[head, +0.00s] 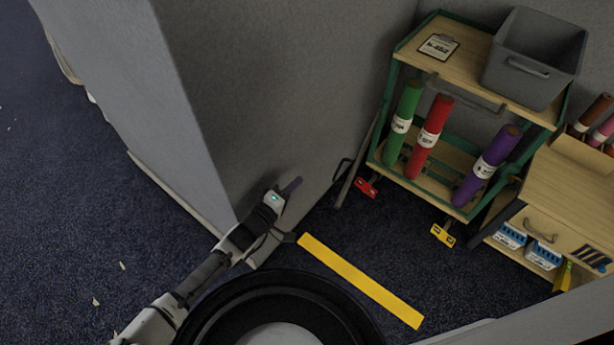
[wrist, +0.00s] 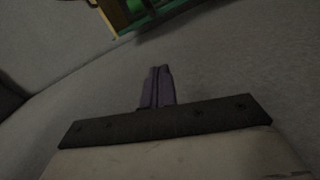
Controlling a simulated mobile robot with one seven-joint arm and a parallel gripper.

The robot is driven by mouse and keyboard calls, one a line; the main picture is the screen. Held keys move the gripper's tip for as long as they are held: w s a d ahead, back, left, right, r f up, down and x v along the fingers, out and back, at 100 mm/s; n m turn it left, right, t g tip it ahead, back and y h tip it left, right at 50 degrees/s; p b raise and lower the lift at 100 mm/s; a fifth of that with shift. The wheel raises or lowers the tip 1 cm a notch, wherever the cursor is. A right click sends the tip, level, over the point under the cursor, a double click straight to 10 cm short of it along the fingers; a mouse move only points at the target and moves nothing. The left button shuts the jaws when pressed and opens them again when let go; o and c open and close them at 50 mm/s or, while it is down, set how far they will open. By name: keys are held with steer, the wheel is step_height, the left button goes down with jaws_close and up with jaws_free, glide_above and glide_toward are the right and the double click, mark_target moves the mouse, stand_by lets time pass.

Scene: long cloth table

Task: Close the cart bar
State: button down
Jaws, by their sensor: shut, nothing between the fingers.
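The cart (head: 455,65) has a green frame and wooden shelves and stands against the wall at the upper right of the head view. A dark grey bar (head: 357,160) slants out from the cart's left front side; a black loop (head: 341,170) shows beside it. Another grey bar (head: 465,92) runs along the front under the top shelf. I cannot tell which one is the cart bar. My gripper (head: 292,187) is shut and empty, in front of the grey wall, left of the cart and apart from it. Its purple fingers (wrist: 158,86) are together in the wrist view.
Green, red (head: 430,134) and purple rolls stand in the cart. A grey bin (head: 533,60) and clipboard (head: 438,46) are on top. A wooden cabinet (head: 568,200) stands right. A grey wall corner (head: 195,110) is close to my arm. Yellow tape (head: 360,280) marks open floor.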

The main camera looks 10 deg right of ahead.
steer(key=w+d+f, duration=0.1)
steer(key=w+d, duration=0.2)
steer(key=d, duration=0.7)
steer(key=shift+w+d+f, duration=0.15)
steer(key=shift+d, duration=0.05)
steer(key=shift+s+d, duration=0.1)
steer(key=shift+s, duration=0.1)
